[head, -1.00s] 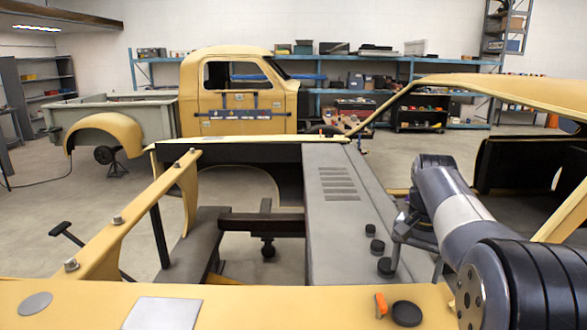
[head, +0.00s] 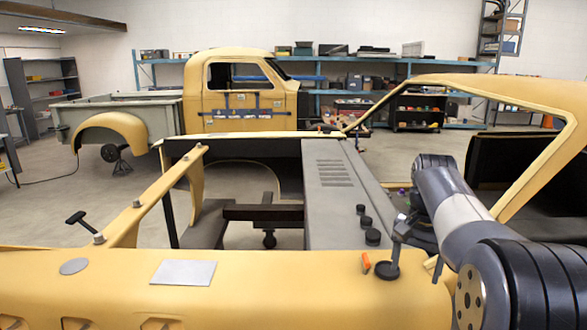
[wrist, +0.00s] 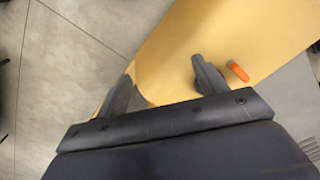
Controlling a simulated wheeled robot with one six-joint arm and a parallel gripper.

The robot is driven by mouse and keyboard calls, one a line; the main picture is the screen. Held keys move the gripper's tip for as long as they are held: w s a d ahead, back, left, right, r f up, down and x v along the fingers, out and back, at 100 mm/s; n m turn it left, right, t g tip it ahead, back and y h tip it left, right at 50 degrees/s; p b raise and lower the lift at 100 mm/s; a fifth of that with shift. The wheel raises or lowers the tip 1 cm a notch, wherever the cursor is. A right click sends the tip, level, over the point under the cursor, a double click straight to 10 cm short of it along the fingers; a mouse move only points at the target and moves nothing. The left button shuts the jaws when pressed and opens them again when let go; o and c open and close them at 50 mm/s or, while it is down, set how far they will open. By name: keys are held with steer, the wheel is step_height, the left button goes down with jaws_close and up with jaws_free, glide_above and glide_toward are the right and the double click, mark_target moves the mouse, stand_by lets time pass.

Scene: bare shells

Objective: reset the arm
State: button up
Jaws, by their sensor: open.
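My gripper (head: 412,262) hangs at the end of my arm on the right of the head view, over the right end of a yellow vehicle shell's front panel (head: 110,265). In the wrist view my gripper (wrist: 160,75) shows two dark fingers spread apart with nothing held between them. A small orange piece (head: 366,263) and a black round disc (head: 387,271) are on the panel close to the left finger. The orange piece also shows in the wrist view (wrist: 238,71), just right of the right finger. Contact between fingers and panel cannot be told.
A grey slatted panel (head: 335,200) with several black knobs runs back from the front panel. A yellow windscreen frame (head: 530,95) rises at the right. A yellow pickup shell (head: 240,95) and blue shelving (head: 390,65) stand behind. Bare floor shows at left.

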steer(key=shift+w+a+f+n, duration=0.1)
steer(key=shift+a+f+n, duration=0.2)
steer(key=shift+f, duration=0.6)
steer(key=shift+w+a+f+n, duration=0.15)
steer(key=shift+a+f, duration=0.25)
steer(key=shift+f, duration=0.5)
steer(key=shift+s, duration=0.1)
